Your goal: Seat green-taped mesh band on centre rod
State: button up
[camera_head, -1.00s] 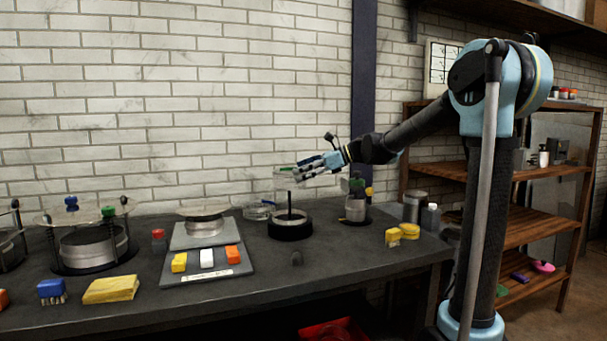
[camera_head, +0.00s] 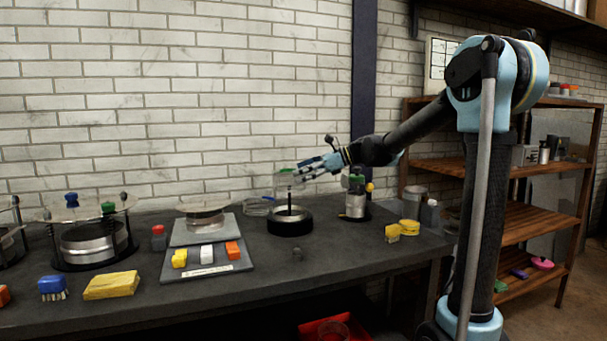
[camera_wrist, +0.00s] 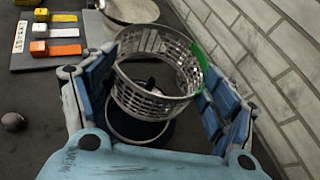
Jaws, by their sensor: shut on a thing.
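My gripper (camera_wrist: 158,90) is shut on a perforated metal mesh band (camera_wrist: 150,103) with a strip of green tape (camera_wrist: 201,55) on its rim. In the wrist view the band sits between the two blue fingers, and the round dark base (camera_wrist: 140,130) shows through and below it. In the head view my gripper (camera_head: 300,172) holds the band (camera_head: 284,184) above the base (camera_head: 290,226), at the upper end of the dark centre rod (camera_head: 290,199). I cannot tell whether the rod's tip is inside the band.
A grey stepped board (camera_head: 208,265) with yellow, white and orange blocks stands left of the base. A metal canister on a round stand (camera_head: 355,207) is close on the right. A small dark knob (camera_head: 297,253) lies in front. The white brick wall (camera_head: 230,100) is behind.

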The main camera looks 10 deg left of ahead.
jog(key=shift+f, duration=5.1)
jog(key=o, duration=1.3)
jog(key=v, duration=1.2)
jog(key=shift+w+f, duration=0.1)
jog(key=shift+w, duration=0.05)
